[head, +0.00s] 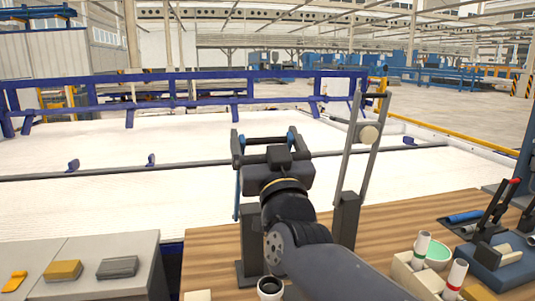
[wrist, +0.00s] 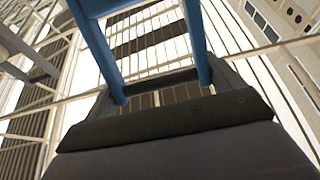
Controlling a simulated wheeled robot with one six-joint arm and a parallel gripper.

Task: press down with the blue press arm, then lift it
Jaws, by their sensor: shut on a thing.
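The blue press arm (head: 238,190) stands raised over the wooden table, partly hidden behind my arm. Its two blue bars (wrist: 200,40) run up and away in the wrist view. My gripper (head: 265,145) is at the upper end of the press arm and shut on it. In the wrist view my gripper (wrist: 165,120) fills the lower part as a dark, broad shape, with the bars rising beyond it.
A grey bench with small blocks (head: 62,270) is at left.

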